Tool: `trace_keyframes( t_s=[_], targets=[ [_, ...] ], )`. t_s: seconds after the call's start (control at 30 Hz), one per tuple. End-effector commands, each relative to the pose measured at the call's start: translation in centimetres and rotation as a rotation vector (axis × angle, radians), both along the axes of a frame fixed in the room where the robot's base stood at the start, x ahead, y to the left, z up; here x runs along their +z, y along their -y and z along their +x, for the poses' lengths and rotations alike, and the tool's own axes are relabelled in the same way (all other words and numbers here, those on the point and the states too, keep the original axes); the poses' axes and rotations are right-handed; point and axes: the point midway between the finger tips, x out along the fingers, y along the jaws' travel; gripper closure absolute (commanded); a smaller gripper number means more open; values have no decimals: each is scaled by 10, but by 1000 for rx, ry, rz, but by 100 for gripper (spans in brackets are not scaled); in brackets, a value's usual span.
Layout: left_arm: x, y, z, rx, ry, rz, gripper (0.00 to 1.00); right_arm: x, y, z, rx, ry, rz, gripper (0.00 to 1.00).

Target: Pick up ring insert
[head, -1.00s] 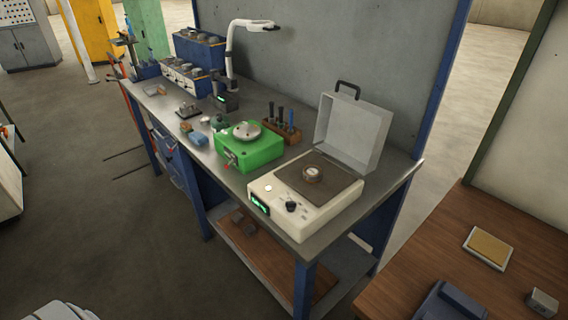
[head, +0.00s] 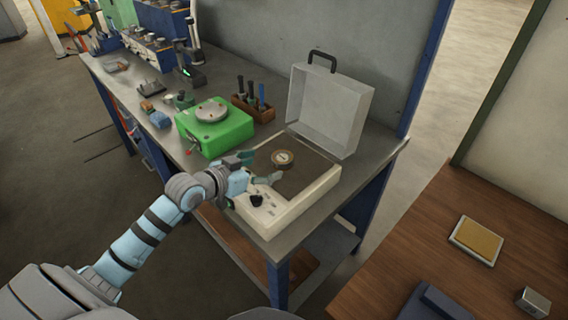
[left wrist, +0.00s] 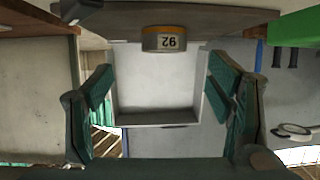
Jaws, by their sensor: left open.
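The ring insert (head: 282,158) is a small round brown-grey piece with a pale centre. It lies on the dark plate (head: 300,182) of the cream bench device. In the left wrist view the ring insert (left wrist: 164,40) appears upside down, with an orange band and a label with digits. My left gripper (head: 262,168) is open, with its teal fingers level over the front left of the plate, pointing at the ring. The ring lies beyond the fingertips, not between them. In the left wrist view the open fingers (left wrist: 160,95) frame empty space. My right gripper is not in view.
A wooden table (head: 430,255) at right holds a yellow-topped pad (head: 477,240).

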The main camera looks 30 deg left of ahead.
Motion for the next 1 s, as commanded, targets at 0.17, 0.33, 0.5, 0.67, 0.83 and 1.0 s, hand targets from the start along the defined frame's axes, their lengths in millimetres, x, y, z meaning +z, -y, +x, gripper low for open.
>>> trace_keyframes(
  t_s=[0.17,0.33,0.5,0.67,0.83,1.0],
  targets=[
    [-8,5,25,2,2,-2,26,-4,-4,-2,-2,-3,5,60],
    [-15,11,57,-2,2,-5,26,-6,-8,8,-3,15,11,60],
    [-23,15,73,-3,0,1,26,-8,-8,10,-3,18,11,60],
    [-23,15,72,-3,1,2,27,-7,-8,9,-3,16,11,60],
    [-23,15,72,-2,1,2,54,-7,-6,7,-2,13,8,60],
    [-23,15,72,-2,1,2,82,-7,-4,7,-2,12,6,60]
  ],
)
